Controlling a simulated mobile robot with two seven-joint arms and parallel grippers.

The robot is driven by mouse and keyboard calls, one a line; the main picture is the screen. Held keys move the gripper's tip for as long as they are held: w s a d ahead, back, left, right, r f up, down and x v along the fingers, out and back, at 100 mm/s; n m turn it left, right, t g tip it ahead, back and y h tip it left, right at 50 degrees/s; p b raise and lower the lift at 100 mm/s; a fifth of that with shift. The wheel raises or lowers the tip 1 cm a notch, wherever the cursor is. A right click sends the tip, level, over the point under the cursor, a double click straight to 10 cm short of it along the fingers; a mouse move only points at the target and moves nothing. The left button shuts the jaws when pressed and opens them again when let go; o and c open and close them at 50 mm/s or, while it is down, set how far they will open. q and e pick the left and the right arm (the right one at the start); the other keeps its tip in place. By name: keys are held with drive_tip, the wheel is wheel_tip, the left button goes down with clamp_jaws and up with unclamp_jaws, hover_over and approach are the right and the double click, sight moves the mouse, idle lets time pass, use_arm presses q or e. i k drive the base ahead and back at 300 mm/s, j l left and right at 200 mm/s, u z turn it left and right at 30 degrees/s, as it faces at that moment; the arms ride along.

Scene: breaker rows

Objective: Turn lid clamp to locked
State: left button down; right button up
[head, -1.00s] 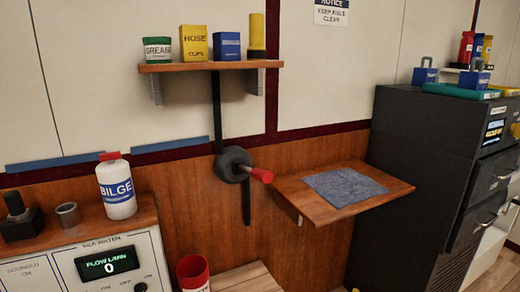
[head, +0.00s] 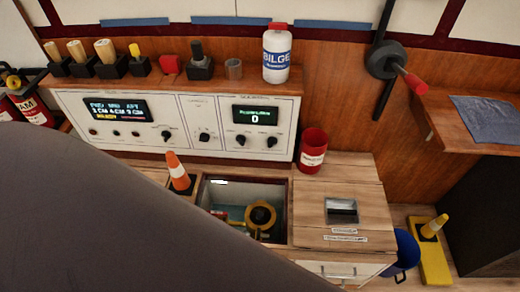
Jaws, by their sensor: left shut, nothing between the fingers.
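A round yellow fitting (head: 261,215) with a dark centre sits inside the open hatch (head: 290,207) in the counter. It is small and partly shaded, and I cannot tell whether it carries the lid clamp or how any clamp is turned. My left arm is a large grey shape (head: 120,220) close to the camera, covering the lower left and the hatch's front left corner. My left gripper is shut and empty; its fingertips cannot be made out against that shape. My right gripper is not in view.
An orange cone (head: 178,172) stands left of the hatch, a red can (head: 312,150) behind it. A metal recess (head: 341,211) lies to the right. A control panel (head: 180,122) runs behind. A red-handled wall lever (head: 387,60) and wooden shelf (head: 440,125) are at right.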

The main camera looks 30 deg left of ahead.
sight(259, 235)
drive_tip(key=k+j, duration=0.25)
drive_tip(key=j, duration=0.15)
drive_tip(key=k+j, duration=0.2)
drive_tip(key=j, duration=0.2)
drive_tip(key=k+j+z, duration=0.1)
drive_tip(key=k+j, duration=0.15)
drive_tip(key=j, duration=0.2)
drive_tip(key=k+j, duration=0.25)
drive_tip(key=j, duration=0.15)
